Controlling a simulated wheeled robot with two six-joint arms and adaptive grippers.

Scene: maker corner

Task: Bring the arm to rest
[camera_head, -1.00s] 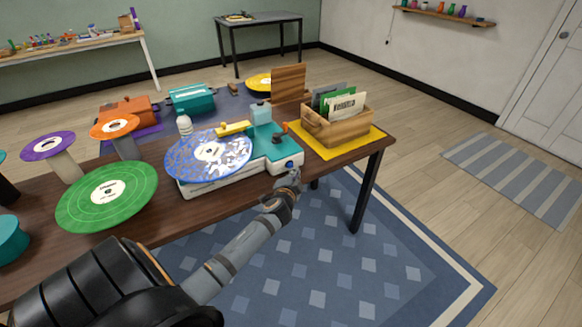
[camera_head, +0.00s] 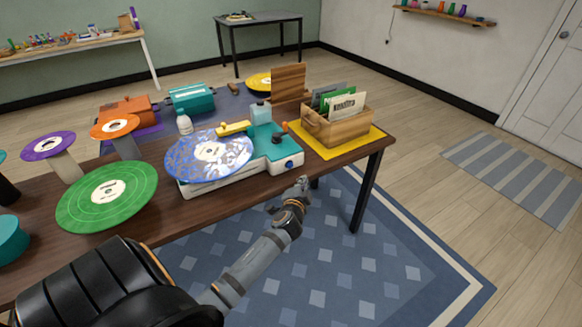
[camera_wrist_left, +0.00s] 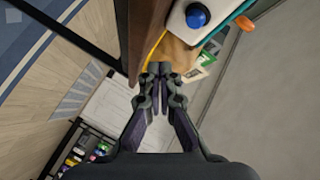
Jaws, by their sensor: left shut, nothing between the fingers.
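My left arm comes in from the lower left in the head view. Its gripper (camera_head: 302,186) is shut and empty, just off the table's front edge and in front of the turntable's blue knob (camera_head: 290,164). In the left wrist view the fingers (camera_wrist_left: 160,72) are together with nothing between them. The blue knob also shows there at the top (camera_wrist_left: 197,15), apart from the fingers. My right gripper is not in view.
The wooden table (camera_head: 240,198) holds a turntable (camera_head: 225,183) with a blue patterned record (camera_head: 185,160), a green record (camera_head: 75,205) and a wooden record crate (camera_head: 345,132) on a yellow mat (camera_head: 325,149). Open floor and a blue rug (camera_head: 345,255) lie in front.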

